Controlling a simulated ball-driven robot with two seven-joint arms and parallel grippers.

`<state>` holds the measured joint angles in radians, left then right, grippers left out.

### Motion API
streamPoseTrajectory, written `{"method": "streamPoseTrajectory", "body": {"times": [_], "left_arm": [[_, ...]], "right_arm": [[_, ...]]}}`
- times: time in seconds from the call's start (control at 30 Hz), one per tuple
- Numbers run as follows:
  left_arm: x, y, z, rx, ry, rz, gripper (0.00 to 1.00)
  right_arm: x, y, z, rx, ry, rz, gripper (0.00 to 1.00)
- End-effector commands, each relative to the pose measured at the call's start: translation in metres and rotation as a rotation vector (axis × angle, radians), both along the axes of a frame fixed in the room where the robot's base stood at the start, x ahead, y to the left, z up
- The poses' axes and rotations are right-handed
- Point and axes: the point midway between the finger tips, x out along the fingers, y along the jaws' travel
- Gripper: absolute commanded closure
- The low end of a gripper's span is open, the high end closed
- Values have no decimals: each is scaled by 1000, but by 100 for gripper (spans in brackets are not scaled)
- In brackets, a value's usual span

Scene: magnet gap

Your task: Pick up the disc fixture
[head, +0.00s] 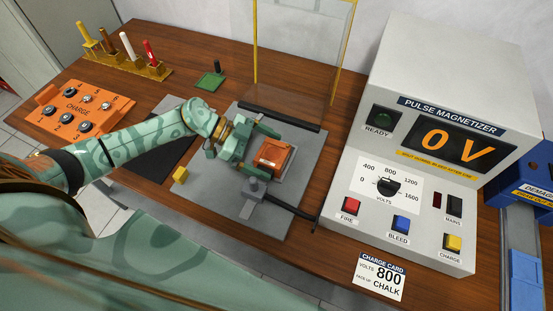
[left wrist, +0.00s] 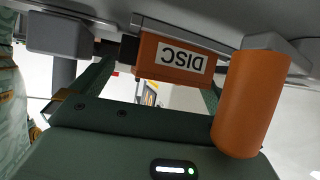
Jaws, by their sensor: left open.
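The disc fixture (head: 273,155) is an orange block with a shiny, see-through top, seated on a grey metal plate (head: 298,200). In the left wrist view its orange face (left wrist: 175,60) carries a white label reading DISC, upside down. My left gripper (head: 256,148) is open, low over the plate at the left side of the fixture. In the left wrist view its two green fingers lie to either side of the labelled block. Whether they touch it cannot be told. An orange cylinder (left wrist: 250,100) stands close to the right finger. My right gripper is not in view.
A grey clamp-like part (head: 254,192) with a black cable sits in front of the fixture. A clear screen (head: 300,60) with yellow posts rises behind. The pulse magnetizer (head: 400,200) stands right, showing 0 V.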

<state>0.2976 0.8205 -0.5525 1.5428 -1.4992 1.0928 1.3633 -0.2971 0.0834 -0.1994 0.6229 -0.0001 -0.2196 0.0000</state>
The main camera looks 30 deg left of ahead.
Motion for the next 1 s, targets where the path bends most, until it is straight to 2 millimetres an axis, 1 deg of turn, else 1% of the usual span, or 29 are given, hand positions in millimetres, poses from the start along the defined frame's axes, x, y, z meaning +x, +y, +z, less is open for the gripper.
{"method": "streamPoseTrajectory", "body": {"times": [0.03,0.1,0.37,0.4,0.47,0.5,0.53,0.57,0.73,0.83,0.93,1.0], "left_arm": [[1,-5,-9,0,2,-1,0],[1,-9,-11,0,2,-1,0],[1,-12,-10,1,-1,0,0],[1,-12,-10,1,-1,0,6],[1,-12,-10,1,-1,0,22],[1,-12,-10,1,-1,0,33],[1,-12,-10,1,-1,0,42],[2,-12,-9,0,-2,0,46],[2,-12,-9,0,-2,0,46],[2,-12,-3,0,-4,-1,46],[2,-11,14,2,-6,0,46],[2,-11,30,1,-8,-1,46]], "right_arm": [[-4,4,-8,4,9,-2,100],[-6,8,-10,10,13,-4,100],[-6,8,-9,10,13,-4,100],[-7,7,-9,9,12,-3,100],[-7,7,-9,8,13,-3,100],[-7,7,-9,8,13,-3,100],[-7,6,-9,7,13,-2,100],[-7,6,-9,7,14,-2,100],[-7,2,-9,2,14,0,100],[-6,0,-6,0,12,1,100],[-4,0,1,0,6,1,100],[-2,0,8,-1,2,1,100]]}}
